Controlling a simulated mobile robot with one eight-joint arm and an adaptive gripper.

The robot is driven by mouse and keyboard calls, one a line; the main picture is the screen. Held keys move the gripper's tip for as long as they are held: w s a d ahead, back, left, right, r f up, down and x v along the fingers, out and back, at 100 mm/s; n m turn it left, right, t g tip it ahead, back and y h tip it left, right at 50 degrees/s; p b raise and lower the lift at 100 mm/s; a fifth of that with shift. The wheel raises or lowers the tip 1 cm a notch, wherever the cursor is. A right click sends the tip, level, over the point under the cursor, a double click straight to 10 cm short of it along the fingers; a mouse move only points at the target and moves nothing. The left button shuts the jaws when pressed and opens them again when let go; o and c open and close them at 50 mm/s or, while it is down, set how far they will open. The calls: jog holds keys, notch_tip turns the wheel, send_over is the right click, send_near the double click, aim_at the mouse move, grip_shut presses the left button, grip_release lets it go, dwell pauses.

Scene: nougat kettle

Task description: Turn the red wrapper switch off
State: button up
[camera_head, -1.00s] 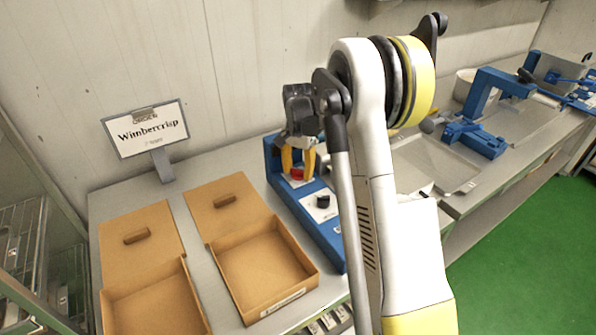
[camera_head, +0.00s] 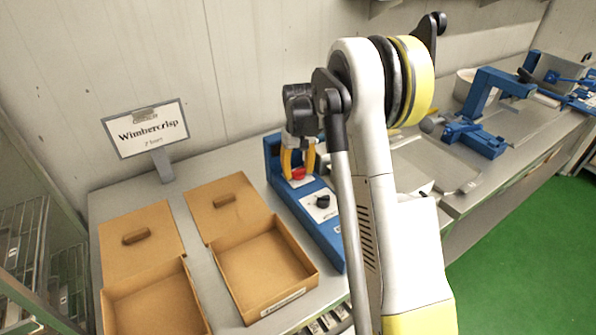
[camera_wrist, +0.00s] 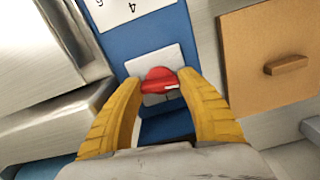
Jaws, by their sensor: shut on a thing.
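The red switch (camera_head: 298,174) sits on a pale plate on the blue wrapper machine (camera_head: 322,226). In the wrist view the red switch (camera_wrist: 158,77) is a rounded knob on a white plate (camera_wrist: 160,58), between my yellow fingertips. My gripper (camera_head: 298,170) points down at it and is shut on it, one finger on each side. The wrist view also shows my gripper (camera_wrist: 158,84) around the knob. The fingers hide the sides of the knob, and its marking cannot be read.
A black knob (camera_head: 322,201) on a white plate is nearer on the same machine. Two open cardboard boxes (camera_head: 303,270) (camera_head: 190,318) stand to the left, with a "Wimbercrisp" sign (camera_head: 147,128) behind. Other blue machines (camera_head: 484,137) stand at right.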

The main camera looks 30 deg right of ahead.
aim_at(298, 169)
jog(key=shift+n, duration=0.7)
jog(key=o, duration=1.2)
jog(key=shift+c, duration=0.2)
notch_tip(298, 169, up, 12)
